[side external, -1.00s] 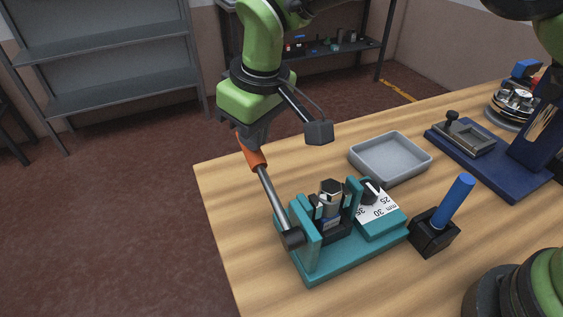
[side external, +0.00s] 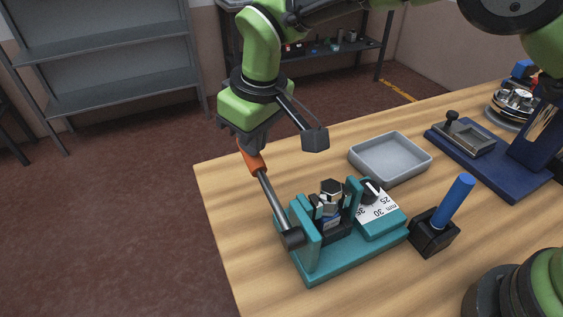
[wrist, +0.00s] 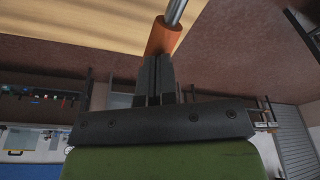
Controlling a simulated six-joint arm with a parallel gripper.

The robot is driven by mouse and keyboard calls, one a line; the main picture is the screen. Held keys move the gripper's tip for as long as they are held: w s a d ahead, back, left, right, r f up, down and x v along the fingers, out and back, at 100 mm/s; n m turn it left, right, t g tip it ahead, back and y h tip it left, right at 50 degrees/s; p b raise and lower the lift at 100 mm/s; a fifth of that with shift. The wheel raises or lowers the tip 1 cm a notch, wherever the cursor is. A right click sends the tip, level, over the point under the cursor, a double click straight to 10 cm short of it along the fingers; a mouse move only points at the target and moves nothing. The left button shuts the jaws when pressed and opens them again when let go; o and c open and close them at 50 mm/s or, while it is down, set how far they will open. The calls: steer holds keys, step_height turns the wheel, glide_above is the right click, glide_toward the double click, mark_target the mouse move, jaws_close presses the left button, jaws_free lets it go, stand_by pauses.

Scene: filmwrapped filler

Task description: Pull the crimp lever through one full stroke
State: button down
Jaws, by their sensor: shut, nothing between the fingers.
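The teal crimp tool (side external: 343,262) stands near the table's left edge in the side view. Its lever (side external: 268,198) is a grey rod pivoting at a dark hub and slanting up to the left, with an orange grip (side external: 252,162) at its end. My gripper (side external: 247,142) is at the top of that grip, shut and holding nothing. In the wrist view the dark fingers (wrist: 157,68) are together, and the orange grip (wrist: 163,37) lies just beyond their tips. They look touching. A dark crimp head with a hex top (side external: 331,190) sits in the tool.
A grey tray (side external: 424,168) lies behind the tool. A blue-handled item stands in a black block (side external: 435,238) to its right. A navy fixture (side external: 512,182) is farther right. Open floor lies left of the table edge.

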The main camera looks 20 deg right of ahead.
mark_target(257, 159)
steer(key=shift+r, duration=0.15)
steer(key=shift+s+r, duration=0.45)
steer(key=shift+r, duration=0.4)
steer(key=shift+s+r, duration=0.45)
steer(key=shift+r, duration=0.4)
steer(key=shift+s+r, duration=1)
steer(key=shift+r, duration=0.25)
steer(key=shift+s+r, duration=1.1)
steer(key=shift+s, duration=0.25)
steer(key=s+r, duration=0.3)
steer(key=r, duration=0.3)
steer(key=shift+s+r, duration=0.35)
